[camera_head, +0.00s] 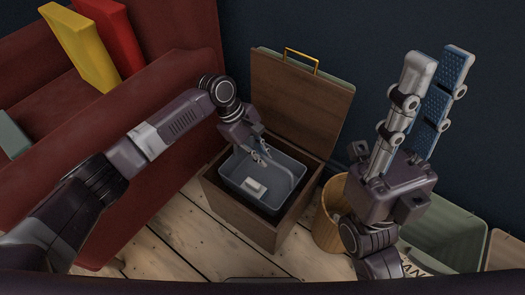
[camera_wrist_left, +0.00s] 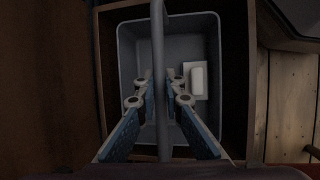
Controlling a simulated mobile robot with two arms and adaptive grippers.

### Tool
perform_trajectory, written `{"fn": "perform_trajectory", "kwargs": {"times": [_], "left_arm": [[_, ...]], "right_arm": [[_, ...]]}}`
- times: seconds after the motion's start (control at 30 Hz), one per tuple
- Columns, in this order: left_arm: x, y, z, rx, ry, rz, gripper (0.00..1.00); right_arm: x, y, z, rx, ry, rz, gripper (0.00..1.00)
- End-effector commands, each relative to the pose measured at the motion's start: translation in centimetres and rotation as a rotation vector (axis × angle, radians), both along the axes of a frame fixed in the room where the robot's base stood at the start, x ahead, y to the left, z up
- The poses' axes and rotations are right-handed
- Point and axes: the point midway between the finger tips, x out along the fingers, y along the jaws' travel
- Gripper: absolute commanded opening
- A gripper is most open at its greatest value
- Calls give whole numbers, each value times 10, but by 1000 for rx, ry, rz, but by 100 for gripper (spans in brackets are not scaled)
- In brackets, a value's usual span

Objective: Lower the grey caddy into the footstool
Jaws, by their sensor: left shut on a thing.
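The grey caddy (camera_head: 283,196) is an open blue-grey tub with a bar handle across its middle; it also shows in the left wrist view (camera_wrist_left: 136,45). The footstool (camera_head: 245,215) is a brown wooden box with its lid raised at the back. The caddy is level within the footstool's opening, with a dark gap around it; its base is hidden, so I cannot tell if it rests on the bottom. My left gripper (camera_head: 263,157) is shut on the caddy's handle (camera_wrist_left: 161,60). My right gripper (camera_head: 438,62) is open and empty, fingers up, right of the lid.
A white block (camera_head: 255,187) lies in the caddy. The raised lid (camera_head: 300,100) has a yellow handle. A round wooden bin (camera_head: 330,220) and a green bin (camera_head: 450,235) stand at the right. A red sofa (camera_head: 160,110) with cushions is at the left. Plank floor shows in front.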

Motion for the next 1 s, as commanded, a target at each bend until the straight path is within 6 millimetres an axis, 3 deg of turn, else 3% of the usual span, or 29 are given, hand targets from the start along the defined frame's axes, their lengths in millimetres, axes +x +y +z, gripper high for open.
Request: {"fn": "perform_trajectory", "kwargs": {"times": [0.53, 1.0], "left_arm": [[0, -2, -56, -4, 0, 0, 0], [0, -2, -99, -4, 0, -1, 0]], "right_arm": [[0, 0, -8, -1, -4, -1, 23], [4, 2, -2, -5, -54, -3, 23]]}}
